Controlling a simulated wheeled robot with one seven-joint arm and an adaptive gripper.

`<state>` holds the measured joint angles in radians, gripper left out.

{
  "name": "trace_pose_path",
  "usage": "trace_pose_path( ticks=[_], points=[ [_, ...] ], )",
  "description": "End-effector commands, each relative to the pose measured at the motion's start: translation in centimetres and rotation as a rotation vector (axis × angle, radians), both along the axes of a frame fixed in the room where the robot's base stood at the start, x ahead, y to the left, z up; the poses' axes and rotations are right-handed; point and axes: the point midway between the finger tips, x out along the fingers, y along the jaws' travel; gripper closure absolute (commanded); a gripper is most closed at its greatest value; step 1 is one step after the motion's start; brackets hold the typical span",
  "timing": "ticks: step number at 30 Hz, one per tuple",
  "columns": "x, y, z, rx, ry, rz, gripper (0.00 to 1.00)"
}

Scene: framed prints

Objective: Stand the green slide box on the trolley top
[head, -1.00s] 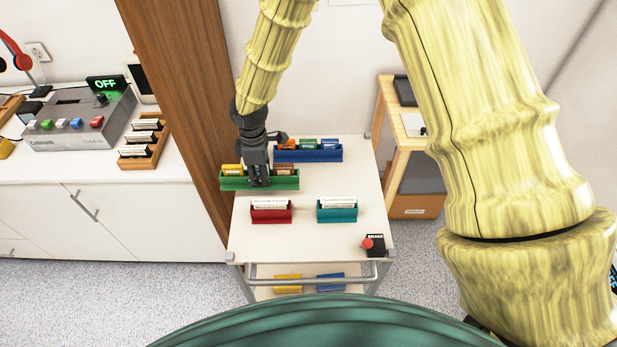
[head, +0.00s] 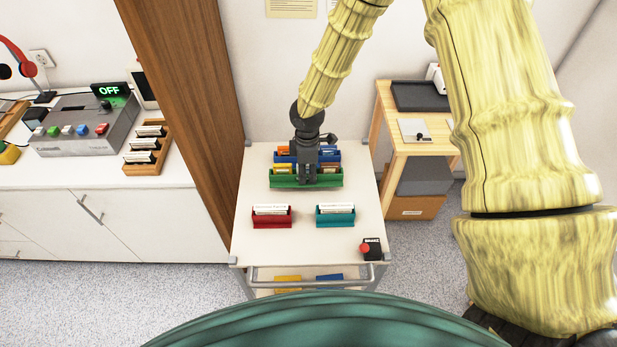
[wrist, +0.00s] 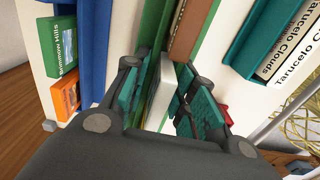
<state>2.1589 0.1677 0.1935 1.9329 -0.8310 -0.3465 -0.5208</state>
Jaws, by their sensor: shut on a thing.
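The green slide box (head: 285,182) is a long open tray with a yellow item near its left end and a brown one near its right. In the head view it is over the back part of the trolley top (head: 300,243), just in front of the blue box (head: 335,156). My gripper (head: 308,181) points down and is shut on the middle of the green box. In the wrist view the fingers (wrist: 165,100) close around it, and a pale item shows between them. The box looks upright. I cannot tell whether its bottom touches the trolley top.
A red box (head: 271,218) and a teal box (head: 335,217) stand toward the front. A black block with a red knob (head: 371,249) sits at the front right corner. A wooden post (head: 190,90) rises left of the trolley. The trolley's front centre is clear.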

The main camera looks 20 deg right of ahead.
Motion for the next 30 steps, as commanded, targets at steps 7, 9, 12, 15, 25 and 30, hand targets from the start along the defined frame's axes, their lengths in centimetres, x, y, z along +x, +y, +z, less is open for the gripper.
trace_pose_path(
  ticks=[7, 9, 12, 15, 25, 30],
  points=[
    [0.0, -0.4, -1.8, -0.001, 0.001, 0.000, 1.00],
    [0.0, -0.3, -2.6, 0.000, 0.001, 0.000, 1.00],
    [0.0, -0.4, -3.2, -0.001, -0.001, 0.001, 1.00],
    [0.0, -0.4, -3.5, 0.000, -0.001, 0.000, 1.00],
    [0.0, -0.4, -3.8, 0.000, 0.000, 0.000, 0.72],
    [0.0, -0.4, -3.7, 0.000, 0.000, 0.000, 0.52]
  ],
)
